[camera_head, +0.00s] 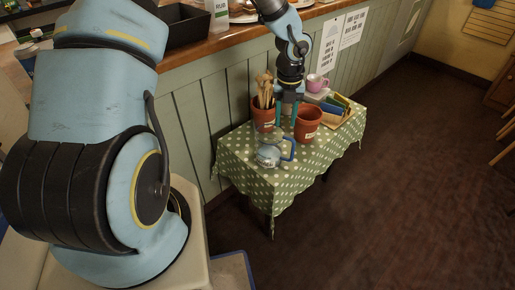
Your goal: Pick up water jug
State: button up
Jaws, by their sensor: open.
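The water jug (268,155) stands near the front of a small table, on a green polka-dot cloth (239,160). It has a pale, bluish body and a blue handle on its right side. My gripper (286,122) points down above the table, behind and a little above the jug in the picture. Its two teal fingers are apart, with nothing seen between them. I cannot tell exactly how far the fingertips are from the jug handle.
A terracotta pot with wooden utensils (264,108) stands left of my gripper, and another terracotta pot (308,124) stands right. Behind are a pink mug (316,83) and a wooden tray (345,116) with coloured items. A panelled counter (210,120) borders the table. Open floor (400,190) lies right.

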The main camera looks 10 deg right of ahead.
aim_at(275, 146)
notch_tip(275, 146, down, 11)
dwell(0.6)
grip_shut()
dwell(1.3)
